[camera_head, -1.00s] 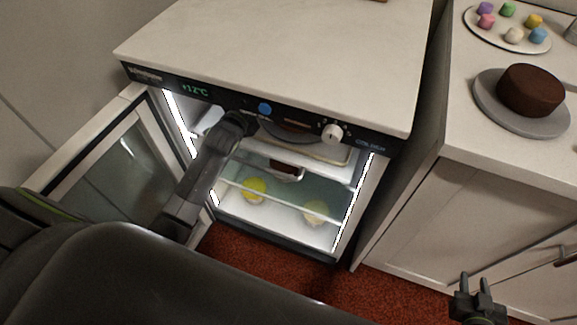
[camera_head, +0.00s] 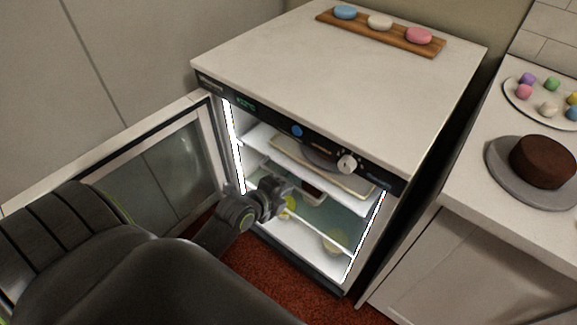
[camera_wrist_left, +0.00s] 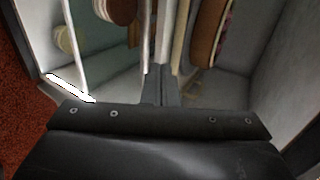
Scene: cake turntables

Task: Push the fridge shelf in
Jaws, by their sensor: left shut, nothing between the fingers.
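The fridge (camera_head: 330,95) stands open under a white top. Its white upper shelf (camera_head: 258,137) carries a tray (camera_head: 345,180) with a round brown item, partly hidden by the control panel. A glass shelf (camera_head: 312,212) lies below it. My left gripper (camera_head: 280,186) is shut and empty at the fridge opening, near the front edge of the upper shelf, toward its left half. My right gripper is out of view.
The fridge door (camera_head: 165,170) is swung open on the left, beside my left arm. Yellow-topped items (camera_head: 335,242) stand in the fridge bottom. A wooden board (camera_head: 385,35) with macarons lies on top. A counter with a chocolate cake (camera_head: 543,160) is at right.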

